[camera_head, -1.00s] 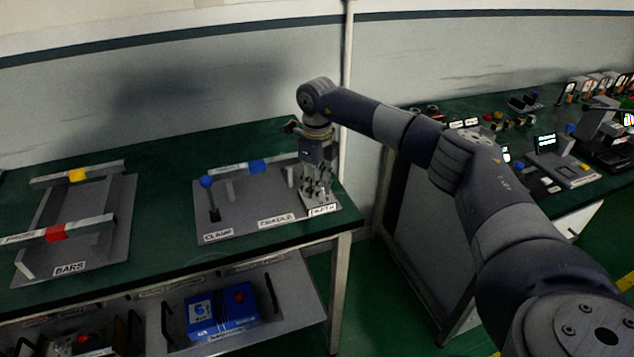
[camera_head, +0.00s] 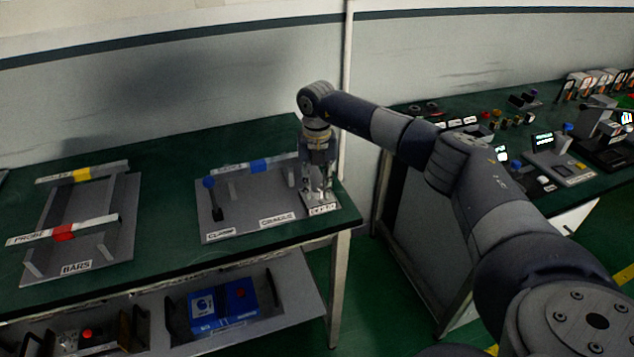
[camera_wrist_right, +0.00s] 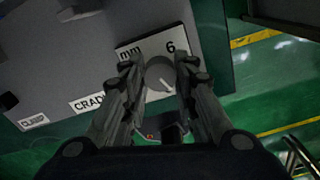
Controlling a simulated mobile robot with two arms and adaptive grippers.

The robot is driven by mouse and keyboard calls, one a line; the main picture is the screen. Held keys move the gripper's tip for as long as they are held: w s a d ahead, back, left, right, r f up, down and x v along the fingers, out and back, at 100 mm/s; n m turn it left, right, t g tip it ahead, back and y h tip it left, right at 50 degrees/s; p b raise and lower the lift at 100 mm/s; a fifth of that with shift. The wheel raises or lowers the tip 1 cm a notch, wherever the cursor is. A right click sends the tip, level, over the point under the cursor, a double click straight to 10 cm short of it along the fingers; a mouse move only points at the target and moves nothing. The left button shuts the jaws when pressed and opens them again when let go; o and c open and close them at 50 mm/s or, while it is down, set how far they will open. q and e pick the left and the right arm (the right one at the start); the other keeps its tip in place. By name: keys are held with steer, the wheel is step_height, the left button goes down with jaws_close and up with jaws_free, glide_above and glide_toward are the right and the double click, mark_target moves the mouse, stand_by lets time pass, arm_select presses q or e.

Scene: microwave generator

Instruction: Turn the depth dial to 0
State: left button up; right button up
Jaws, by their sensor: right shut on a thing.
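The depth dial (camera_wrist_right: 160,75) is a round grey knob with a pale pointer line, in the right wrist view. It sits at the edge of a white label (camera_wrist_right: 150,45) that reads "mm" and "6". My right gripper (camera_wrist_right: 160,80) has its two fingers on either side of the dial and is shut on it. In the head view my right gripper (camera_head: 318,196) points straight down at the right end of the grey cradle plate (camera_head: 240,225), and its fingers hide the dial there. My left gripper is not in view.
The cradle plate carries a blue-knobbed clamp lever (camera_head: 212,195) and a bar with a blue block (camera_head: 260,166). A bars plate (camera_head: 115,215) lies to the left. A blue box (camera_head: 222,305) sits on the shelf below. A second bench with devices stands right.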

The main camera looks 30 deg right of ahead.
mark_target(317, 188)
steer(key=shift+w+r+m+p, duration=0.15)
steer(key=shift+m+p, duration=0.4)
steer(key=shift+m, duration=1.65)
steer(key=shift+d, duration=0.1)
steer(key=o, duration=1.1)
step_height(317, 188, up, 12)
steer(key=shift+f, duration=0.1)
